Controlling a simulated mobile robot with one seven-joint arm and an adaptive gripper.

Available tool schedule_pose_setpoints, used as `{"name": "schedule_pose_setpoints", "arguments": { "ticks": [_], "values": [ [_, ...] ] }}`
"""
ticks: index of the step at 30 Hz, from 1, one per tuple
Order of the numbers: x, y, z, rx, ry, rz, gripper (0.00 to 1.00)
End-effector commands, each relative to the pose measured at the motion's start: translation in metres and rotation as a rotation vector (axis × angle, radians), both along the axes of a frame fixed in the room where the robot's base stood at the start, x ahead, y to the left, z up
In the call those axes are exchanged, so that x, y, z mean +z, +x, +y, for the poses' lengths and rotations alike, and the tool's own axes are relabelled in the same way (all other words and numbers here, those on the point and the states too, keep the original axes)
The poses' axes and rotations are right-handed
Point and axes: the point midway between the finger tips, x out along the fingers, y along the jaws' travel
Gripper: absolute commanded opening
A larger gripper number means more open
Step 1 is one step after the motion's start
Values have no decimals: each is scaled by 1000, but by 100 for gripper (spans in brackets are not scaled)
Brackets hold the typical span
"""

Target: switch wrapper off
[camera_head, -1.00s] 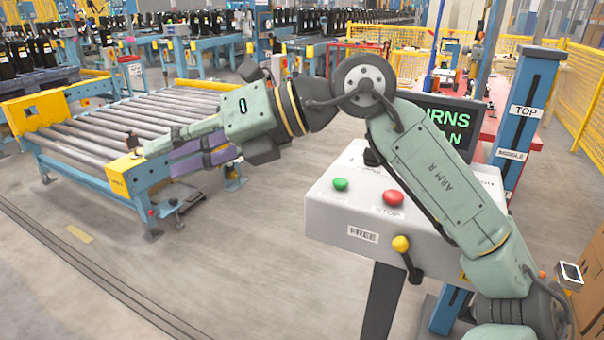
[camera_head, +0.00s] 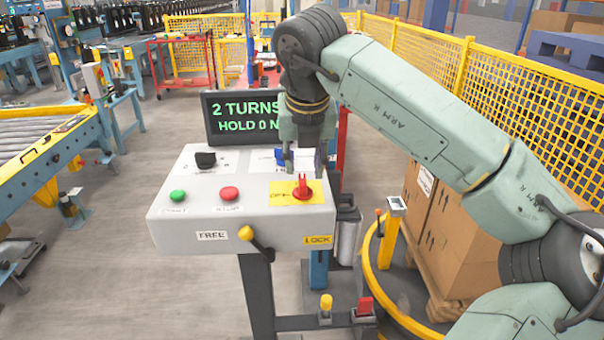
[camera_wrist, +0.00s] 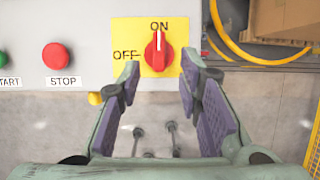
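The control box (camera_head: 180,222) stands in front of me with a red rotary switch (camera_head: 303,188) on a yellow plate at its right end. In the wrist view the red switch (camera_wrist: 159,52) has its white mark pointing up to ON, with OFF to its left. My gripper (camera_head: 306,160) points down just behind the switch in the head view. In the wrist view my gripper (camera_wrist: 158,68) is open, its purple-padded fingers on either side of and below the switch, with nothing between them. I cannot tell whether a finger touches the switch.
Beside the switch are a red STOP button (camera_wrist: 57,57) and a green START button (camera_head: 178,196). A black knob (camera_head: 205,160) and a display (camera_head: 243,117) are behind. A yellow-knobbed lever (camera_head: 247,233) is on the front. Cartons (camera_head: 455,230) stand at right.

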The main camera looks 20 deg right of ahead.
Motion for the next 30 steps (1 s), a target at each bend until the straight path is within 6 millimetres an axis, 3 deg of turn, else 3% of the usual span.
{"name": "schedule_pose_setpoints", "arguments": {
  "ticks": [6,12,21,30],
  "values": [
    [-33,14,-3,2,4,1,32],
    [-49,20,-5,3,2,-1,32],
    [-52,21,-5,3,2,-2,32],
    [-51,21,-5,3,2,-2,12]
  ]
}}
